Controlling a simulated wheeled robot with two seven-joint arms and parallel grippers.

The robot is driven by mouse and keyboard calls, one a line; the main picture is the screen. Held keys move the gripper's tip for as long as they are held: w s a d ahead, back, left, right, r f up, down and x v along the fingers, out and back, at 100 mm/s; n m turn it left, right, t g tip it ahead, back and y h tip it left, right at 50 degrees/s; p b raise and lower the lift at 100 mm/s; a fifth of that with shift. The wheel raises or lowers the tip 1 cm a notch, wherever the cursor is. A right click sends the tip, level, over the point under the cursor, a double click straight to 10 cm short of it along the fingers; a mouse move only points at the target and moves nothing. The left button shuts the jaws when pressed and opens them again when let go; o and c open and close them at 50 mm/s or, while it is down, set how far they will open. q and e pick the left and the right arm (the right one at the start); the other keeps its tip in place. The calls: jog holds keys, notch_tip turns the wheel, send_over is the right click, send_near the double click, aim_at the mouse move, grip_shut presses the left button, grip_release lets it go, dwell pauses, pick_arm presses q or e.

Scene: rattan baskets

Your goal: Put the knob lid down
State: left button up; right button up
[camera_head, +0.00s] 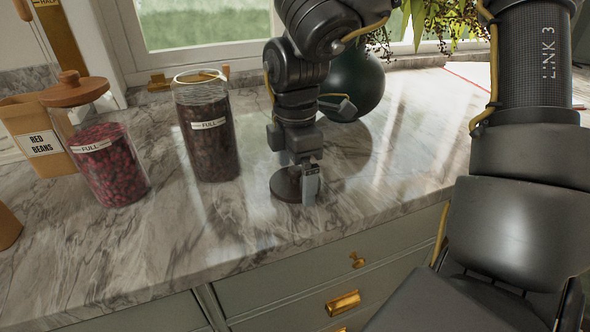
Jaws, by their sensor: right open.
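A dark round lid (284,188) lies flat on the marble counter, near its front edge. My right gripper (303,180) is directly over it, pointing down, with its jaws open. One pale fingertip shows in front of the lid's right side; the other finger is mostly hidden. The gripper hides the lid's middle, so I cannot see its knob or tell whether a finger touches it. My left gripper is not in view.
A tall glass jar (208,140) labelled FULL stands left of the gripper. A RED BEANS box (38,140) is at far left. A dark round vase (352,85) stands behind my arm. Drawers (300,285) are below the counter edge. Counter between tall jar and lid is clear.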

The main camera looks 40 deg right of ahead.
aim_at(295, 168)
jog(key=shift+r, duration=0.1)
jog(key=shift+r+p, duration=0.2)
jog(key=shift+p, duration=0.1)
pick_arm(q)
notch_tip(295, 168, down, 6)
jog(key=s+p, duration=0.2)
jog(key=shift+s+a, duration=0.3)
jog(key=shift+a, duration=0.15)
pick_arm(e)
notch_tip(295, 168, up, 12)
